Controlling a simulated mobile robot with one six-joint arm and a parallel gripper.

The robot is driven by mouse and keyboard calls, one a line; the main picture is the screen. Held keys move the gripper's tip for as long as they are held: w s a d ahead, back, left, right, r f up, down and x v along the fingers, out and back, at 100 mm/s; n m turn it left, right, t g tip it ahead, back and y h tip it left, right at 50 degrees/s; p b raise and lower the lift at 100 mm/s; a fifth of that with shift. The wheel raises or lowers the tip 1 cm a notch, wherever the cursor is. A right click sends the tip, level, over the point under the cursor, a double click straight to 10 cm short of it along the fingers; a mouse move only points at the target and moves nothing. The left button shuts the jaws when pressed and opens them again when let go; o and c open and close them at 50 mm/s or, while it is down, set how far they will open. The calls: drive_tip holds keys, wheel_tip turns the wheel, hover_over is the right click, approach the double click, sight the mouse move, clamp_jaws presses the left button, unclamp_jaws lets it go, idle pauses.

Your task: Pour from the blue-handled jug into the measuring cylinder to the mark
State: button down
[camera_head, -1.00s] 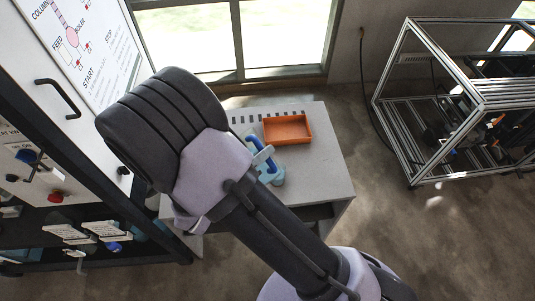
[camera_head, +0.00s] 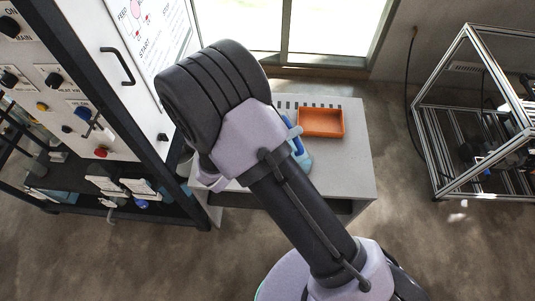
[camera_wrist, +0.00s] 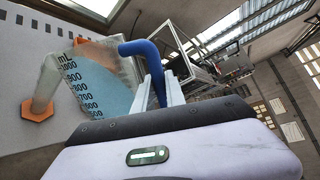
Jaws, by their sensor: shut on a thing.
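The jug (camera_wrist: 104,88) is clear, with a mL scale, blue liquid and a blue handle (camera_wrist: 145,50). In the wrist view my gripper (camera_wrist: 161,88) is shut on that handle. In the head view the jug (camera_head: 304,157) shows beside my arm, which hides much of it and most of my gripper. I cannot tell whether its base touches the bench. The measuring cylinder (camera_wrist: 47,80), pale and clear on an orange hexagonal foot, stands left of the jug in the wrist view, apart from its handle. Its mark and any liquid in it cannot be made out.
An orange tray (camera_head: 321,123) lies on the grey bench (camera_head: 345,173), behind the jug. A cabinet with knobs and a black handle (camera_head: 117,66) stands close on the left. A metal frame (camera_head: 470,150) stands on the right, with open floor between.

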idle(0.3)
drive_tip(key=shift+w+a+r+p, duration=0.15)
drive_tip(key=shift+r+p, duration=0.25)
drive_tip(key=shift+p, duration=0.3)
drive_tip(key=shift+f, duration=0.1)
drive_tip(key=shift+w, duration=0.1)
drive_tip(key=shift+w+a+r+n+p, duration=0.15)
drive_tip(key=shift+r+n+p, duration=0.25)
drive_tip(key=shift+p, duration=0.3)
drive_tip(key=shift+w+a, duration=0.1)
